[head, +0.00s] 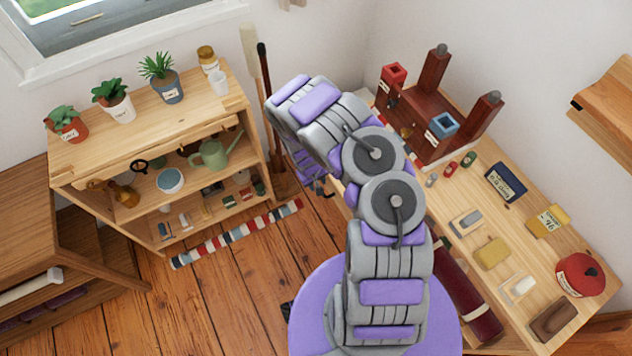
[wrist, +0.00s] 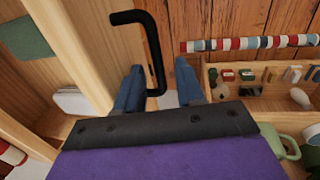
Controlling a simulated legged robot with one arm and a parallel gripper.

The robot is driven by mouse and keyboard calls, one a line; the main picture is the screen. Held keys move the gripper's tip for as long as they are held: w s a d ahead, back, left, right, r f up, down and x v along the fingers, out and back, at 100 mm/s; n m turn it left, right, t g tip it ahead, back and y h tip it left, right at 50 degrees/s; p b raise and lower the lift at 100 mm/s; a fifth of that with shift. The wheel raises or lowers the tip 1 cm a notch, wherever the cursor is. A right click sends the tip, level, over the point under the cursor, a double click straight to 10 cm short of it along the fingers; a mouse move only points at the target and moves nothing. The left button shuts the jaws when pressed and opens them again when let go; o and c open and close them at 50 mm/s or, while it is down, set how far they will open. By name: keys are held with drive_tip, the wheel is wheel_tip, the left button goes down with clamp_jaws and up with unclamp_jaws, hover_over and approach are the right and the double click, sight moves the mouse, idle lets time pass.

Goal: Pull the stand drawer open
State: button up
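A black bent bar handle (wrist: 153,45) stands off a pale wooden front (wrist: 92,45) in the wrist view. I take this front for the stand drawer, but its whole outline is not shown. My gripper (wrist: 158,80) is open, with its two blue fingers on either side of the handle's lower end. There is a visible gap to the right finger; contact with the left finger cannot be told. In the head view my gripper is mostly hidden behind my arm, between the plant shelf and the workbench.
A plant shelf (head: 88,152) stands at left, with a green watering can (head: 215,152) inside. A striped roll (head: 237,233) lies on the floor before it. A workbench (head: 500,225) carrying tools and a dark wooden frame (head: 420,118) is at right. Floor between is open.

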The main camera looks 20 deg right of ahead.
drive_tip(key=a+r+p, duration=0.3)
drive_tip(key=r, duration=1.4)
drive_tip(key=shift+a, duration=0.15)
drive_tip(key=shift+s+r, duration=0.1)
drive_tip(key=s+a+r+m+b, duration=0.1)
drive_tip(key=s+r, duration=0.4)
drive_tip(key=r, duration=0.4)
drive_tip(key=s+r+m, duration=0.1)
drive_tip(key=s+r, duration=0.4)
drive_tip(key=r, duration=0.4)
drive_tip(key=s+a+r, duration=0.1)
drive_tip(key=s+r, duration=0.2)
drive_tip(key=s, duration=0.4)
drive_tip(key=s+a+r+g+y+b, duration=0.1)
drive_tip(key=s+r, duration=0.3)
drive_tip(key=s, duration=0.4)
drive_tip(key=s+a+r+n+g+y+b, duration=0.1)
drive_tip(key=s+a+r, duration=0.2)
drive_tip(key=s, duration=0.4)
drive_tip(key=shift+s+r, duration=0.35)
drive_tip(key=shift+r, duration=0.05)
